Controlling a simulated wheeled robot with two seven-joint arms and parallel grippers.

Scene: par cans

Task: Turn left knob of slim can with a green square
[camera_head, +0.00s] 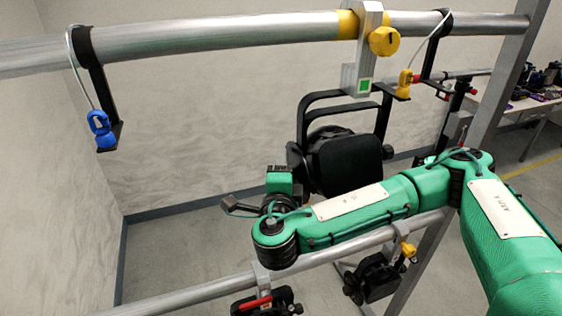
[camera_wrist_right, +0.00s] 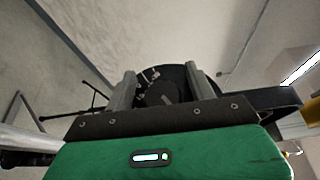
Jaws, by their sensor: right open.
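The slim can with the green square (camera_head: 364,85) on its clamp is a black can (camera_head: 345,160) hanging from the upper pipe in a black yoke. A dark knob (camera_head: 294,158) seems to sit at its left side. My right arm crosses below the can, with its green wrist at the can's lower left; its fingertips are hard to make out there. In the right wrist view my right gripper (camera_wrist_right: 161,82) is open and empty, its two grey fingers apart. A dark round can body (camera_wrist_right: 165,90) shows beyond and between them; contact cannot be told. My left gripper is out of view.
The upper pipe (camera_head: 220,38) carries black hooks with a blue clip (camera_head: 101,130) and a yellow clip (camera_head: 404,84). A lower pipe (camera_head: 185,295) holds more black cans (camera_head: 375,277). A cluttered table (camera_head: 520,104) stands at far right. The left side is free.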

